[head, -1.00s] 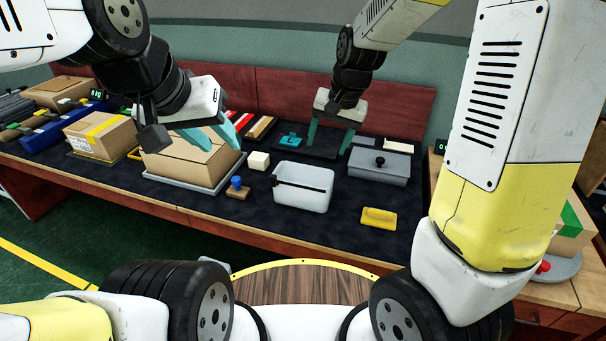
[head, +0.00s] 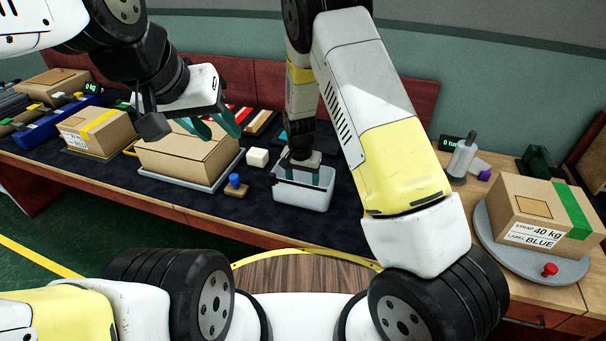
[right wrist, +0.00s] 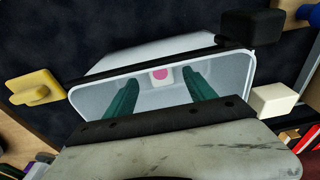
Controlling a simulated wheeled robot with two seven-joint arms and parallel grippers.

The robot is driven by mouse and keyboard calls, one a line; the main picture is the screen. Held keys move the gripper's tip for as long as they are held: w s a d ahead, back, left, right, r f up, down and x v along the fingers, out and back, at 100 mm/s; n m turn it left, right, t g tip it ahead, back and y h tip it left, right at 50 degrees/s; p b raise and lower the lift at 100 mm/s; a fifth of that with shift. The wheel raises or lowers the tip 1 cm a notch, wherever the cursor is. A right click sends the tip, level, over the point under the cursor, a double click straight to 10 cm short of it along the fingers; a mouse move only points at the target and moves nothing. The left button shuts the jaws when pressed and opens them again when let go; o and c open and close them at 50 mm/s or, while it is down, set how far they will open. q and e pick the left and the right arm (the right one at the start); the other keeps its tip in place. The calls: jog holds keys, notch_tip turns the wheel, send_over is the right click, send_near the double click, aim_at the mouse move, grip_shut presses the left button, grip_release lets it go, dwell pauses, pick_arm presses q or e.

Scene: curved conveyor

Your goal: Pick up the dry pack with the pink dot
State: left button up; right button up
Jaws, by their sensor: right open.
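The dry pack with the pink dot (right wrist: 160,76) is a small white piece inside the white bin, seen at the bin's far wall in the right wrist view. The bin (head: 301,197) stands on the dark bench mat; the pack is not visible in the head view. My right gripper (head: 308,178) reaches down into the bin. In the right wrist view its two teal fingers (right wrist: 160,84) are open, one on each side of the pack; I cannot tell whether they touch it. My left gripper (head: 218,130) is open and empty above the cardboard box (head: 190,158).
A white cube (head: 257,157) and a blue-knobbed block (head: 236,186) sit left of the bin. A yellow block (right wrist: 35,90) lies beside it. A labelled cardboard box (head: 530,222) stands on a round grey plate at the right.

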jog(key=f, duration=0.3)
jog(key=shift+w+f, duration=0.2)
jog(key=shift+c, duration=0.4)
grip_shut()
jog(key=shift+r, duration=0.1)
